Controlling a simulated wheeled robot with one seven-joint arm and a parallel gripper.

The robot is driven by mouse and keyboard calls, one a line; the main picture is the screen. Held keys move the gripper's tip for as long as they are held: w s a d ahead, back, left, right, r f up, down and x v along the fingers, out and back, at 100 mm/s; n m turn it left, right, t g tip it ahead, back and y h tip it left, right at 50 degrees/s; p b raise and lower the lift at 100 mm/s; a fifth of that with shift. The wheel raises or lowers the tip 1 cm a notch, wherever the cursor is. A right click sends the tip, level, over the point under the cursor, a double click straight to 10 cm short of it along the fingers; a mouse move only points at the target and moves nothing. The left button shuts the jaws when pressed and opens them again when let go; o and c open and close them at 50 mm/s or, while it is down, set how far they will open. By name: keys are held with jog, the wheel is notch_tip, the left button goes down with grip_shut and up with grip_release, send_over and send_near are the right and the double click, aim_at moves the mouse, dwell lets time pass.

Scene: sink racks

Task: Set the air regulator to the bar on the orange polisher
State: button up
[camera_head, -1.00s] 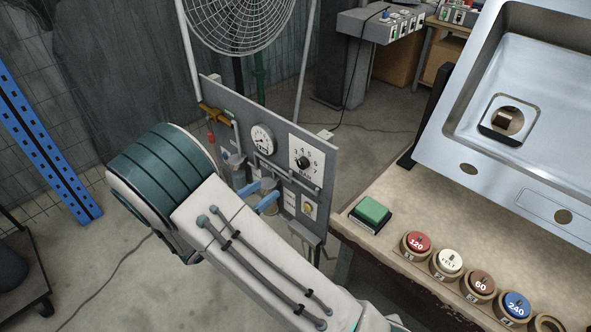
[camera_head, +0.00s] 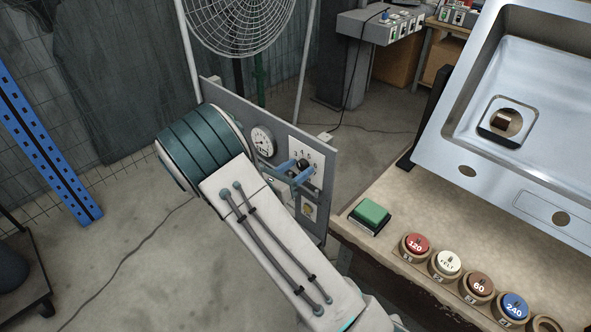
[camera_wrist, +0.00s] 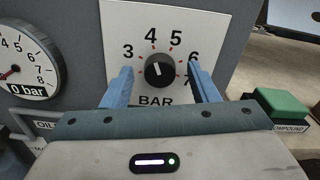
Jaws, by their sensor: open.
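The air regulator is a black knob (camera_wrist: 160,71) on a white dial plate (camera_wrist: 175,20) marked 3 to 7 and BAR. Its white pointer line leans up and slightly left, roughly toward 4. My gripper (camera_wrist: 160,66) is open, with one blue finger on each side of the knob, apart from it as far as I can tell. In the head view my gripper (camera_head: 294,172) is at the dial plate (camera_head: 294,146), partly covering it. A round gauge (camera_wrist: 22,68) left of the plate shows "0 bar". I see no orange polisher in either view.
The grey panel (camera_head: 325,150) stands left of the workbench (camera_head: 385,200). On the bench are a green block (camera_head: 371,212), several coloured numbered discs in holders, such as the red "120" (camera_head: 417,243), and a steel sink (camera_head: 550,90). A fan (camera_head: 240,22) is behind the panel.

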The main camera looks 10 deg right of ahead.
jog(key=shift+c, duration=0.3)
jog(key=c, duration=0.9)
jog(key=shift+r+p, duration=0.1)
jog(key=shift+p, duration=0.25)
jog(key=n+p, duration=0.3)
jog(key=p, duration=0.1)
jog(key=shift+r+n, duration=0.15)
jog(key=shift+n, duration=0.15)
jog(key=n+p, duration=0.2)
jog(key=n, duration=0.1)
jog(key=shift+p, duration=0.3)
jog(key=shift+f+n+p, duration=0.2)
jog(key=shift+n+p, duration=0.45)
jog(key=shift+n, duration=0.35)
jog(key=shift+f, duration=0.1)
